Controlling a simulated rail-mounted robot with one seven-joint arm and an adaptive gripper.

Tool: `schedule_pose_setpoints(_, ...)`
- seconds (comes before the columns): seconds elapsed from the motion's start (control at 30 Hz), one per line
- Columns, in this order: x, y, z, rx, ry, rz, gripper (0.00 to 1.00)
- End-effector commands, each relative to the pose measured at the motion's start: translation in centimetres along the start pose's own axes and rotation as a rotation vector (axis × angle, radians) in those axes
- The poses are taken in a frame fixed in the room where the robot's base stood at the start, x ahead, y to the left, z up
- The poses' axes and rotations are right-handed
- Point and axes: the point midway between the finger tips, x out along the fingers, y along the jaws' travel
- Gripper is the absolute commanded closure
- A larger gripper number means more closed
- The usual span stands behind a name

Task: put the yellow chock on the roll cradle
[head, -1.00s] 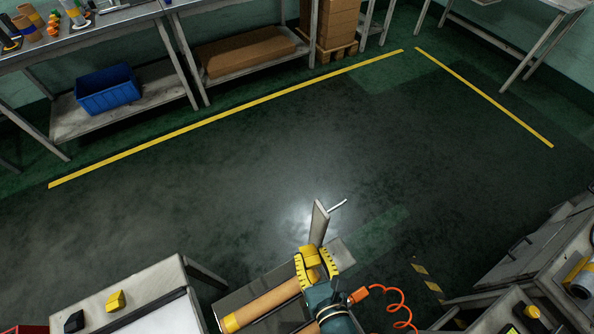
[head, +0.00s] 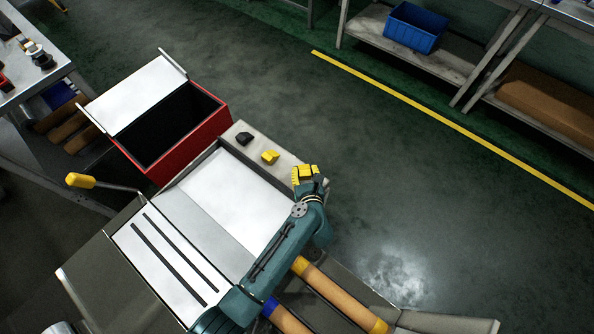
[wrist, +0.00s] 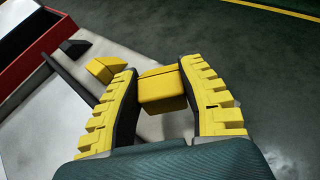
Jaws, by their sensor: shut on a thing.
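A yellow chock (wrist: 162,90) is between the yellow-padded fingers of my gripper (wrist: 170,100) in the wrist view. In the head view my gripper (head: 308,174) is at the right end of the light grey bench ledge (head: 290,158), with yellow showing at its tip. Whether the held chock touches the ledge I cannot tell. A second yellow chock (head: 270,157) lies on the ledge, left of my gripper; it also shows in the wrist view (wrist: 105,68). Brown rolls with coloured ends (head: 335,291) lie by a grey metal surface (head: 385,300), possibly the roll cradle; my arm hides part.
A black chock (head: 245,138) lies farther left on the ledge. A red box (head: 200,130) with a raised white lid stands behind it. A machine with a white bed and a yellow-handled lever (head: 82,181) is on the left. The floor right of the ledge is clear.

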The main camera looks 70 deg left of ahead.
Motion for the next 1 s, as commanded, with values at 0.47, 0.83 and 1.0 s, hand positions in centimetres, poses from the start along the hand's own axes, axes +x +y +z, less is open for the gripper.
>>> schedule_pose_setpoints(0.47,2.2,-0.1,-5.2,-0.001,-0.002,-0.003,0.96)
schedule_pose_setpoints(0.83,2.3,-0.1,-5.5,0.000,-0.001,-0.002,0.52)
schedule_pose_setpoints(1.0,2.2,-0.1,-5.4,-0.001,-0.001,-0.002,0.52)
